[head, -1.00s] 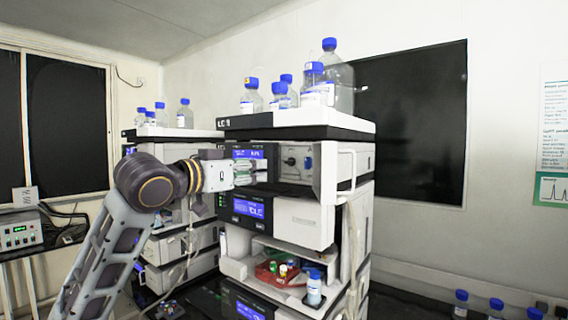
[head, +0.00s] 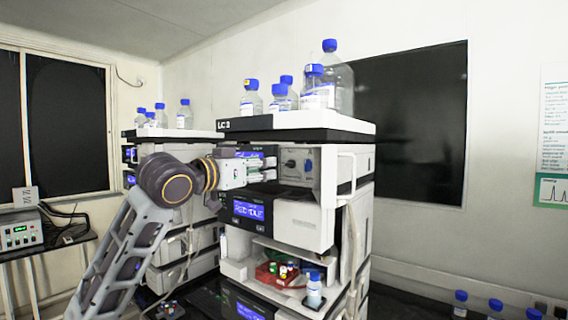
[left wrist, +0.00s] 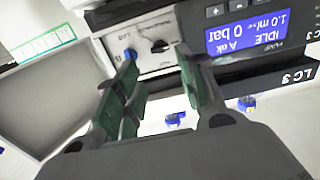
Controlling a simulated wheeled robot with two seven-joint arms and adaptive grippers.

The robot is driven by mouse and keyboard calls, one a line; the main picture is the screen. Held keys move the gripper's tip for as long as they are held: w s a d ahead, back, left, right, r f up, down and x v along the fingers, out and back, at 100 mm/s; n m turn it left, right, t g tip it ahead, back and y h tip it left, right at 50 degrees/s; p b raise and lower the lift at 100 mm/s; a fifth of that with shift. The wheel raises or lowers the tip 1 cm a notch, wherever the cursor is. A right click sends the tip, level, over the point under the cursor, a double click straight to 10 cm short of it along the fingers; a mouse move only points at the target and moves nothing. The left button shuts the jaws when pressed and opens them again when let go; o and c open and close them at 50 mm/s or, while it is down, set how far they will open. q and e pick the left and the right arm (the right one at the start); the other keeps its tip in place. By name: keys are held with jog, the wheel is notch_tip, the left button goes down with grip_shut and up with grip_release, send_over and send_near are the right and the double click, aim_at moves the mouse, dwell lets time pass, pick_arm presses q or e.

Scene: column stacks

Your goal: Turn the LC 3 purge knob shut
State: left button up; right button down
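The LC 3 stack (head: 222,125) stands in the middle of the head view, its label on the top unit. Its recessed pump panel carries a small black knob (head: 290,163), which looks like the purge knob, and a blue fitting (head: 308,165) to its right. My left gripper (head: 272,168) is just left of the black knob, fingers apart and empty. In the left wrist view the panel is upside down. The black knob (left wrist: 160,46) shows beyond and between the open fingertips (left wrist: 158,58), with a gap to it. The blue fitting (left wrist: 130,54) is by the left fingertip. My right gripper is out of view.
Bottles (head: 280,95) with blue caps stand on top of the stack. A white handle-like tube (head: 350,172) runs down its right side. A red tray (head: 268,274) with vials sits in the lower opening. Another stack (head: 172,133) stands behind, left.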

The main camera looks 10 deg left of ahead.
aim_at(287, 164)
pick_arm(q)
jog(key=p+x, duration=0.2)
jog(key=x, duration=0.6)
jog(key=shift+w+d+r+p, duration=0.1)
jog(key=shift+w+d+p, duration=0.05)
jog(key=shift+w+p, duration=0.15)
jog(key=shift+x, duration=0.85)
jog(key=c, duration=0.7)
jog(key=shift+c, duration=0.2)
